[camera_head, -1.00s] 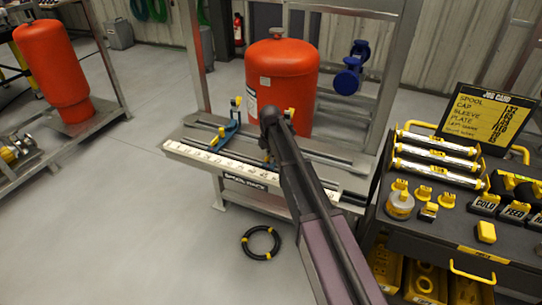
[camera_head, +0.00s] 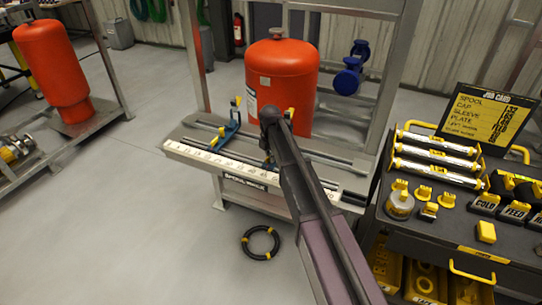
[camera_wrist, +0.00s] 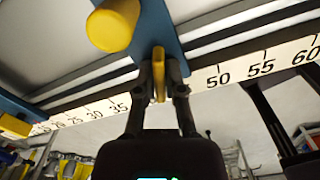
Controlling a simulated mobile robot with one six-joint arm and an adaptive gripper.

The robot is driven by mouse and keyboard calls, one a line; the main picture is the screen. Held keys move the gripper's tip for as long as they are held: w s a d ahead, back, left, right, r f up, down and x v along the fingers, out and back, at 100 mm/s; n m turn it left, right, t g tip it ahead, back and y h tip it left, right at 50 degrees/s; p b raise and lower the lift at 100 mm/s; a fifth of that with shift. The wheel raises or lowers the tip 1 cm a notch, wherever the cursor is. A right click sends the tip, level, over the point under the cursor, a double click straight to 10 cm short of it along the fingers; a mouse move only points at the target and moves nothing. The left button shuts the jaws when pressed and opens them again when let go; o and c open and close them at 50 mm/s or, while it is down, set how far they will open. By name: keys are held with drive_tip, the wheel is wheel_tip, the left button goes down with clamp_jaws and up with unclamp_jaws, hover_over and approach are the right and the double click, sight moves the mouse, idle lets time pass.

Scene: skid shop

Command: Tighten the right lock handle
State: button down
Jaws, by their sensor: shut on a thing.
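The right lock handle (camera_wrist: 159,88) is a small yellow lever on the blue right support (camera_wrist: 150,45). In the wrist view it stands between my fingertips, and my gripper (camera_wrist: 160,82) is shut on it. A yellow knob-like part (camera_wrist: 112,25) sits on the same support. The left support (camera_head: 228,130) is blue with a yellow top, and a yellow part (camera_wrist: 14,126) shows beside blue at the left in the wrist view.
A white numbered scale (camera_head: 215,161) runs along the front of the rail bench. A red tank (camera_head: 285,80) stands behind. At right is a dark tool cart (camera_head: 430,240) with white tubes and yellow-topped parts.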

drive_tip(key=shift+s+n, duration=0.1)
drive_tip(key=shift+n, duration=1.7)
drive_tip(key=c, duration=0.7)
unclamp_jaws()
drive_tip(key=shift+n, duration=0.3)
drive_tip(key=shift+c, duration=0.2)
drive_tip(key=shift+r, duration=0.15)
drive_tip(key=shift+r+p, duration=3.4)
drive_tip(key=shift+p, duration=0.15)
